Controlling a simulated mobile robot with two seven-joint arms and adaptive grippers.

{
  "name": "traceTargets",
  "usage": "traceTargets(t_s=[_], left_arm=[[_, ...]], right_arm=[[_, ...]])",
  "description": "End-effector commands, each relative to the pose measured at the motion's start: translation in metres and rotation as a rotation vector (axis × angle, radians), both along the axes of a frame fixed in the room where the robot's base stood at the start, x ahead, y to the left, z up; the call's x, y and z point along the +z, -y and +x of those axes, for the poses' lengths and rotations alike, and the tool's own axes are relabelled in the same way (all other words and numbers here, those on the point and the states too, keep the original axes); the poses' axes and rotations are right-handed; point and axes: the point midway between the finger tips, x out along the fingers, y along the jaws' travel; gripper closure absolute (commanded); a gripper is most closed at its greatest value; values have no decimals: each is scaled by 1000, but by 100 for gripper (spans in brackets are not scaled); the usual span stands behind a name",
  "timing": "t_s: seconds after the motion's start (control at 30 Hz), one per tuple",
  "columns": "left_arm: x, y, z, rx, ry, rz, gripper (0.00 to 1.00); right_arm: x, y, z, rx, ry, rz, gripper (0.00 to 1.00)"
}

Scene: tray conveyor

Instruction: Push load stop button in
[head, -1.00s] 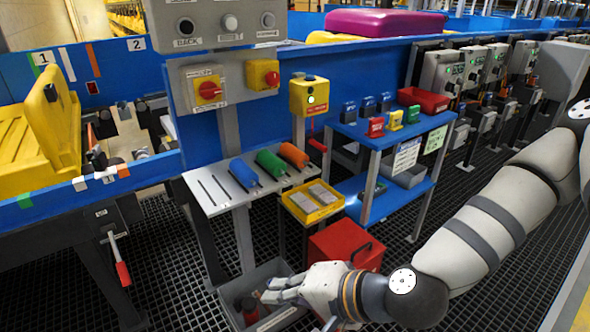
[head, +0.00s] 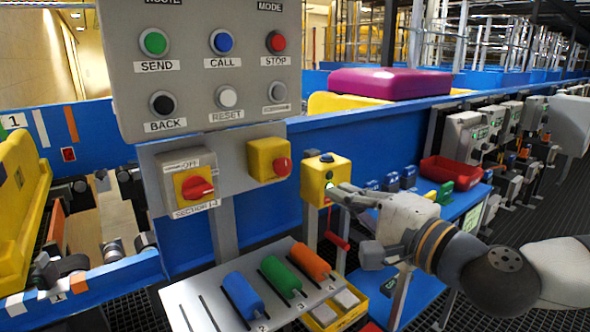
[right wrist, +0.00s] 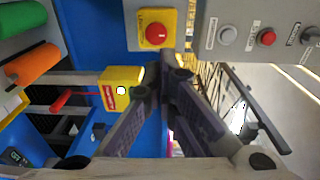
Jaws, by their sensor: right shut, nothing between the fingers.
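A red mushroom button (head: 281,167) sticks out of a yellow box (head: 262,157) beside the section switch; no "load stop" label is readable in the head view. In the right wrist view the red button (right wrist: 156,33) is near the top. The control panel (head: 140,30) also has a red button labelled STOP (head: 276,41). My right gripper (head: 335,193) is shut and empty. In the head view its fingertips overlap the front of another yellow box (head: 325,165) with a lit button; contact cannot be told. In the right wrist view the fingertips (right wrist: 174,72) point between that box and the panel. My left gripper is not in view.
A red rotary switch (head: 197,188) is left of the red button. Blue, green and orange cylinders (head: 310,262) lie on a sloped rack below. A red handle (head: 337,240) hangs under the lit-button box. A blue table (head: 455,205) stands to the right.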

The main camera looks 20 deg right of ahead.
Motion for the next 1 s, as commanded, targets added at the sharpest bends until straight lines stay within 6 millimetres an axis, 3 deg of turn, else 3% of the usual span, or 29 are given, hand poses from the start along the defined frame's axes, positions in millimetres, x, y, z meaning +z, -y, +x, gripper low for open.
traceTargets(t_s=[0.17, 0.6, 0.8, 1.0], left_arm=[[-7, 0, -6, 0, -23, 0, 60], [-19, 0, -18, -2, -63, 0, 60], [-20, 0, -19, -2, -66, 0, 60], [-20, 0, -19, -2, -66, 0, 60]], right_arm=[[-5, -8, 24, 2, -5, -3, 100], [-5, -37, 111, 1, -4, -2, 100], [-4, -43, 129, 2, -2, -2, 100], [-3, -43, 132, 2, -1, 0, 100]])
